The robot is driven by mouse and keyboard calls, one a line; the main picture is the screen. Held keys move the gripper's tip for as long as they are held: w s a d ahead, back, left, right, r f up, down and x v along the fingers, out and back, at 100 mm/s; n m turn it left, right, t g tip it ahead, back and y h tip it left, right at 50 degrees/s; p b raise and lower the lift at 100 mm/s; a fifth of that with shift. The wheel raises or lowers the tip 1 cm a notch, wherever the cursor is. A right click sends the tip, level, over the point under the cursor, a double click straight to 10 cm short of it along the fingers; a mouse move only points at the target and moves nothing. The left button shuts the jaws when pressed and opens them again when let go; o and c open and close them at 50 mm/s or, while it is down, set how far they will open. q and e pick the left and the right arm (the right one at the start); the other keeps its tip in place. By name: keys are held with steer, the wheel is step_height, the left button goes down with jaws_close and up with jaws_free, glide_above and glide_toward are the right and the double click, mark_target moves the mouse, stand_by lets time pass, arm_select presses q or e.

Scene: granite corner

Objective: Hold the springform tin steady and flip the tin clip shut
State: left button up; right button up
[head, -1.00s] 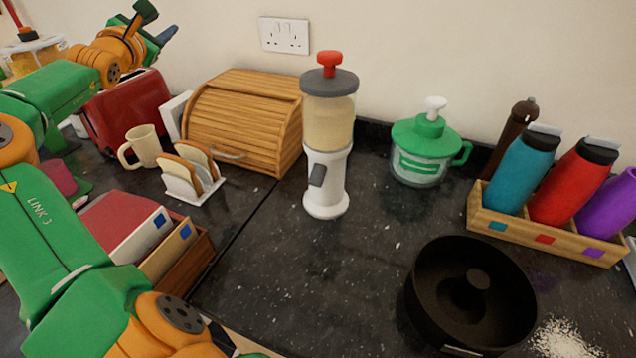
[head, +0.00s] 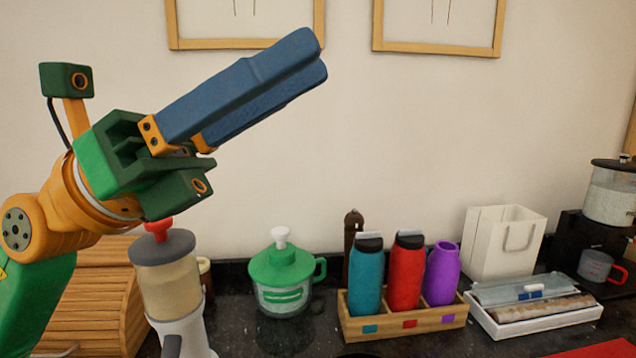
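My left gripper (head: 316,58) is raised high in front of the wall, with its long blue fingers pointing up and to the right. One finger overlaps the other from this angle, so I cannot tell whether there is a gap between them. No object shows at the fingertips. The springform tin is almost wholly below the bottom edge of the view; at most a thin dark sliver of it shows there. The tin clip is not visible. My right gripper is not in view.
A dispenser (head: 172,285) and wooden bread bin (head: 85,310) stand below my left arm. A green-lidded jar (head: 283,278), a wooden rack (head: 405,324) of bottles, a white bag (head: 500,242) and a white tray (head: 535,323) line the wall.

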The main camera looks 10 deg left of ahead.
arm_select(q)
steer(key=d+f+m+g+y, duration=0.25)
steer(key=d+f+y, duration=0.25)
steer(key=f, duration=0.5)
steer(key=d+f+m+g+y, duration=0.2)
steer(key=d+f+g+y, duration=0.15)
steer(key=d+f, duration=0.4)
steer(key=a+f+m+y, duration=0.1)
steer(key=a+f+y, duration=0.1)
steer(key=f+y, duration=0.3)
steer(key=a+f+m+t+y, duration=0.1)
steer(key=a+f+m+y, duration=0.1)
steer(key=f+y, duration=0.3)
steer(key=w+a+f+m+y, duration=0.1)
steer(key=a+f+y, duration=0.3)
steer(key=f, duration=0.7)
steer(key=shift+a+m+y, duration=0.2)
steer(key=shift+m+y, duration=0.15)
steer(key=shift+y, duration=0.1)
step_height(320, 180, down, 6)
steer(key=shift+a+f, duration=0.1)
steer(key=shift+f, duration=0.1)
steer(key=shift+c, duration=0.2)
jaws_close()
